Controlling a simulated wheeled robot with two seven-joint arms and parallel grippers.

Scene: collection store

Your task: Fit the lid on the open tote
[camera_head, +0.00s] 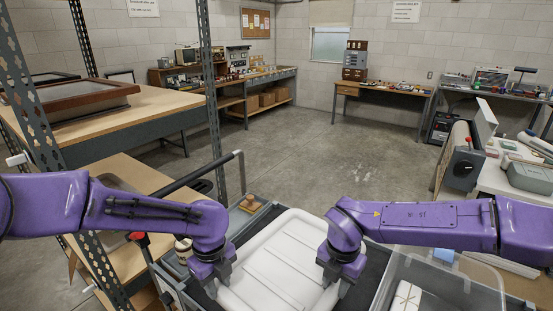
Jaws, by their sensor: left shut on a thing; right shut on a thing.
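The lid (275,262) is a pale, ribbed panel with rounded corners at the bottom centre, over a dark-topped cart (262,216). My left gripper (212,288) is shut on its left edge, and my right gripper (338,286) is shut on its right edge. Whether the lid touches the cart top I cannot tell. The open tote (482,288) is a clear-walled box at the bottom right, to the right of the lid. A white packet tied with string (405,297) lies inside it. The near parts of lid and tote are cut off by the picture's edge.
A small wooden-handled stamp-like object (249,203) and a jar (184,248) sit at the cart's left side. A metal rack with wooden shelves (150,108) stands close on the left. A pale worktable (515,178) stands at the right. The middle floor (290,145) is clear.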

